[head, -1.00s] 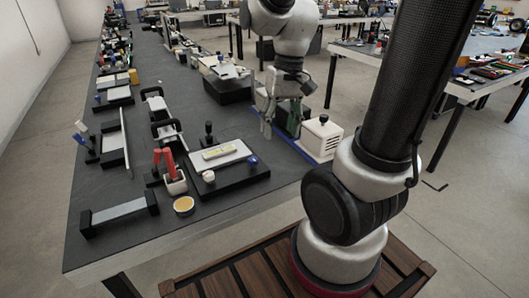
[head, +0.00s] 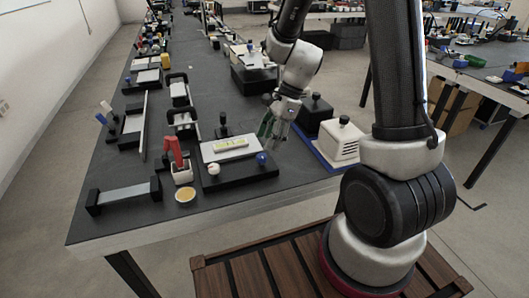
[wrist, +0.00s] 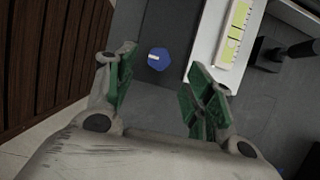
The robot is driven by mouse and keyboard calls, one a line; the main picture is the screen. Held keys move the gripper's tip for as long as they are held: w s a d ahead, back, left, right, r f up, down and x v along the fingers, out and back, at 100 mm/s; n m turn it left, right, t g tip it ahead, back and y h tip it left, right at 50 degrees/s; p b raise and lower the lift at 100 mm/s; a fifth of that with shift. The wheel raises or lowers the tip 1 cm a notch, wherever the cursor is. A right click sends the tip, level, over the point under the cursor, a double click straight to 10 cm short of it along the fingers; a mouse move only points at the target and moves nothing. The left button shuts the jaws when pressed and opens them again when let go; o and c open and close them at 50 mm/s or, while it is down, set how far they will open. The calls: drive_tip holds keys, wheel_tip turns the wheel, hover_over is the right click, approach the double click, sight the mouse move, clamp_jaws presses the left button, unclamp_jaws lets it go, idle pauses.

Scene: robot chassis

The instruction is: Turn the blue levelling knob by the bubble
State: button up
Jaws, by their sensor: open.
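The blue levelling knob (head: 261,158) sits at the front right corner of a black base (head: 235,176) with a white plate on it. The yellow-green bubble vial (head: 231,145) lies on that plate. In the wrist view the blue knob (wrist: 159,59) has a white mark on top and shows between and beyond my open fingers. The vial (wrist: 233,33) is at the upper right there. My gripper (head: 272,131) is open and empty, to the right of the plate and behind the knob. In the wrist view its green-padded fingers (wrist: 158,88) are spread apart, touching nothing visible.
A white knob (head: 213,169) is at the base's front left, and a black-knobbed post (head: 223,125) stands behind the plate. A white box with a black knob (head: 341,141) stands right of my gripper.

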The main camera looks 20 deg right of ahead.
sight(262, 155)
drive_tip(key=x, duration=0.5)
drive_tip(key=shift+a+f, duration=0.1)
drive_tip(key=shift+f, duration=0.3)
drive_tip(key=c, duration=1)
